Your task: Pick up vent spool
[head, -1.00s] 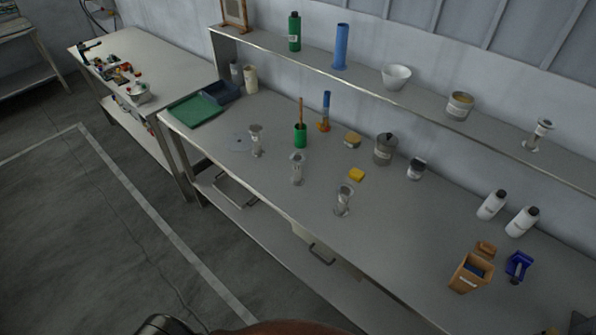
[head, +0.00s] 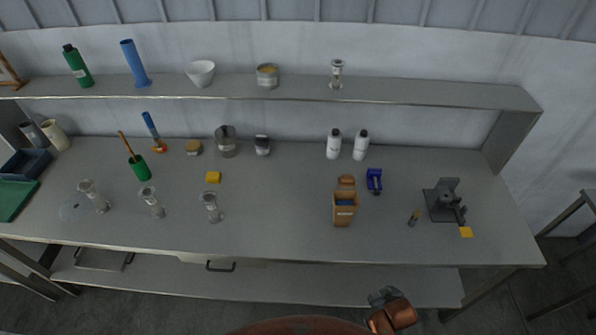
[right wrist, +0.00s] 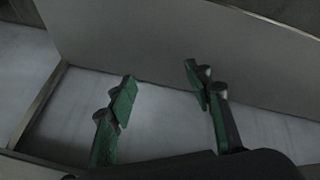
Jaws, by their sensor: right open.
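Three similar grey flanged spool pieces stand on the workbench in the head view: one at the left (head: 93,196), one beside it (head: 152,202) and one further right (head: 212,207). A fourth similar piece (head: 337,74) stands on the upper shelf. Their labels are too small to read, so I cannot tell which is the vent spool. In the right wrist view my right gripper (right wrist: 160,87) is open, with its green fingers apart and nothing between them. Part of my right arm shows at the bottom of the head view, in front of the bench. My left gripper is out of view.
The shelf (head: 440,94) overhangs the back. The front middle is mostly clear.

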